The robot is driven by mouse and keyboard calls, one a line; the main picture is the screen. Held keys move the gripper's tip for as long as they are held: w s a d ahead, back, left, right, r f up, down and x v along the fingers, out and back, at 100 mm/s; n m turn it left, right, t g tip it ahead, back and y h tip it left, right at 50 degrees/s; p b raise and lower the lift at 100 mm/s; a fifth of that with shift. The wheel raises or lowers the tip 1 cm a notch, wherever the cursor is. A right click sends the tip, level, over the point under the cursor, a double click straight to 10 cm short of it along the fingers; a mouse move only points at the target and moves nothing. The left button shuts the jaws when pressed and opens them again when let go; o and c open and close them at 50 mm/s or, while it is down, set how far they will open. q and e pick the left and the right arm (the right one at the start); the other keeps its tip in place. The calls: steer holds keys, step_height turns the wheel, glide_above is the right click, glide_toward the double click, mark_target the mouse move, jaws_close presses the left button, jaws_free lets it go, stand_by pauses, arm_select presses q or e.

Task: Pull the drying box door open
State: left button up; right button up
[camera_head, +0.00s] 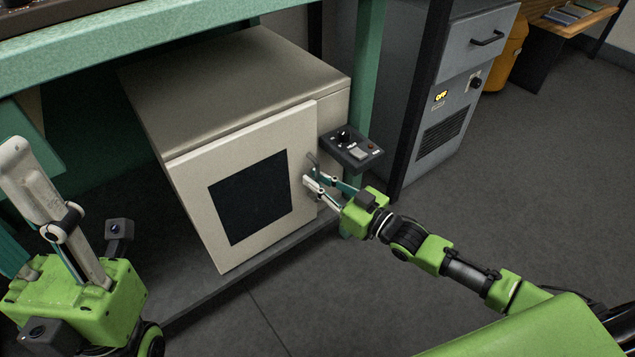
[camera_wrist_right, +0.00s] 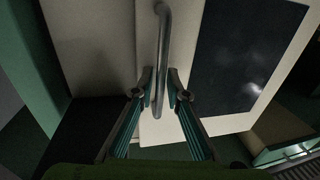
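The drying box (camera_head: 235,75) is a cream cabinet under a green bench. Its door (camera_head: 190,195) has a dark square window (camera_head: 250,197) and looks shut or nearly shut. A vertical metal bar handle (camera_wrist_right: 163,40) is on the door, by its right edge in the head view. My right gripper (camera_head: 316,179) is at this handle. In the right wrist view its fingertips (camera_wrist_right: 161,87) stand on either side of the bar's lower part, with narrow gaps. My left gripper (camera_head: 40,200) is at the lower left, away from the box; its finger opening is hidden.
A small black control panel (camera_head: 352,150) juts out just above my right gripper. A green bench leg (camera_head: 366,75) stands behind it. A grey cabinet (camera_head: 455,85) stands to the right. The floor (camera_head: 330,285) in front of the door is clear.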

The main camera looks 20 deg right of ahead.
jaws_close()
steer(key=shift+s+p, duration=0.25)
steer(key=shift+p, duration=0.15)
